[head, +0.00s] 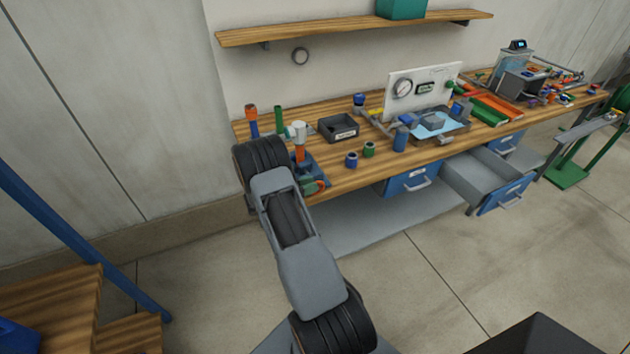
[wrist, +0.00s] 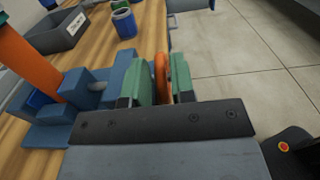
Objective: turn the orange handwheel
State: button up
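The orange handwheel (wrist: 162,72) shows nearly edge-on in the wrist view, at the front side of a blue fixture (wrist: 88,90) on the bench edge. My gripper (wrist: 162,84) has one green-padded finger on each side of the handwheel's rim. The pads appear to press on it, with no clear gap. In the head view the handwheel (head: 320,184) is a small orange patch by the green pads, and my arm hides part of the fixture. An orange upright post (wrist: 30,58) rises from the fixture at the left of the wrist view.
A grey bin (head: 338,128), a blue cup (head: 351,160) and a green cup (head: 369,149) stand nearby on the wooden bench (head: 350,178). An open drawer (head: 487,176) juts out farther right. The floor (head: 400,290) in front is clear.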

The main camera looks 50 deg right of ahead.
jog(key=shift+x, duration=0.95)
grip_shut()
